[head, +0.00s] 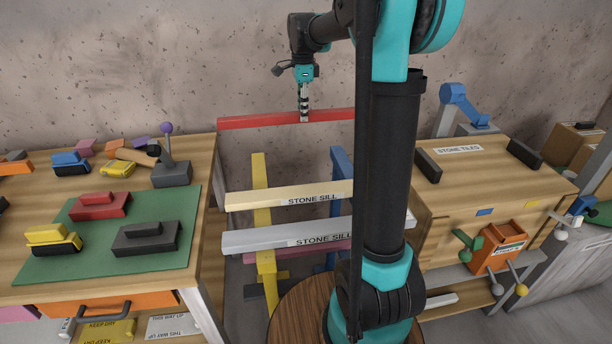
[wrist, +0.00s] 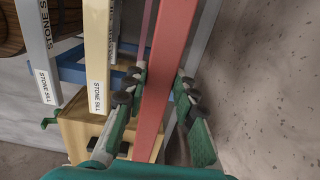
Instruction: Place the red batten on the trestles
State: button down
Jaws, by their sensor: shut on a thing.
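The red batten (head: 255,121) is a long bar, held roughly level across the picture. My gripper (head: 304,116) is shut on it near its visible middle, pointing down. In the wrist view the batten (wrist: 167,65) runs between the fingers (wrist: 156,97). The trestles are a yellow one (head: 260,176) at left and a blue one (head: 340,165) at right, partly behind my arm. The batten appears above and beyond their tops, with a visible gap. A cream bar (head: 260,198) and a grey bar (head: 258,239), both labelled STONE SILL, lie across the trestles. My arm hides the red batten's right end.
A workbench (head: 207,190) with a green mat (head: 65,262) and toy-like blocks stands at left. A wooden cabinet (head: 480,180) labelled STONE TILES stands at right, close to the blue trestle. The stone wall (head: 130,60) rises behind. A round wooden top (head: 300,310) is in front.

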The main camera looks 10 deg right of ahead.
notch_tip(320, 180, down, 19)
dwell(0.5)
jog(key=c, duration=1.7)
grip_release()
jog(key=shift+f, duration=0.1)
jog(key=o, duration=0.5)
notch_tip(320, 180, up, 12)
